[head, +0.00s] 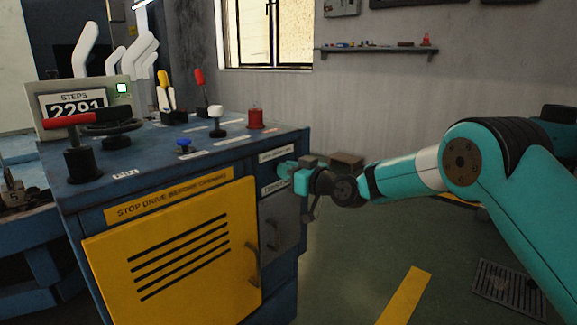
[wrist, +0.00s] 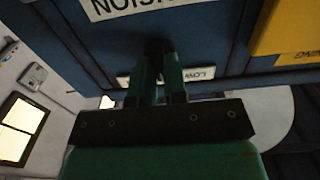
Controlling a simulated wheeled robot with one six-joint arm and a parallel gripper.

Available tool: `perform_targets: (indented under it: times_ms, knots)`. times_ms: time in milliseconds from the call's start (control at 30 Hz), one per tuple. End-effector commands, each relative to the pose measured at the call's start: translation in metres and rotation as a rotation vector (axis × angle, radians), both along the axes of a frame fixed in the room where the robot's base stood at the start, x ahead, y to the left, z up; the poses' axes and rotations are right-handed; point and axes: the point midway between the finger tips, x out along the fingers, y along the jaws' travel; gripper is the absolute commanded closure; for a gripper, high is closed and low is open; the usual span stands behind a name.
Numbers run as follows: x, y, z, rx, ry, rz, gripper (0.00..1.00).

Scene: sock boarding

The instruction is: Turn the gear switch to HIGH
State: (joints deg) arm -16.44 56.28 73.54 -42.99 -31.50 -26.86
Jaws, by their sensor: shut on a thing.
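My gripper (head: 287,170) is at the right part of the cabinet's front face, just below the top edge. In the wrist view its two green fingers (wrist: 159,60) are close together, shut on a small dark knob (wrist: 155,46), which I take to be the gear switch. Beside the fingers is a white label (wrist: 200,73) that reads upside down as LOW. The fingers cover the middle of this label strip. I cannot make out HIGH or which way the switch points. In the head view the gripper hides the switch.
The blue cabinet (head: 216,150) carries levers, a red-handled crank (head: 70,121), a blue knob (head: 184,145) and a red button (head: 255,118) on top. A yellow door (head: 170,265) and a grey door with a handle (head: 253,262) are below.

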Motion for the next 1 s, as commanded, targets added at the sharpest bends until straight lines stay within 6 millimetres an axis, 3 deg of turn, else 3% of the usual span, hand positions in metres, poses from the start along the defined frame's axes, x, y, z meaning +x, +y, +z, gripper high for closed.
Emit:
perform_targets:
  times_ms: [600, 1000]
  knots:
    - [-0.0018, 0.0009, -0.0021, 0.340, 0.454, 0.004, 1.00]
    - [-0.0020, 0.0013, -0.0040, 0.471, 0.622, 0.004, 1.00]
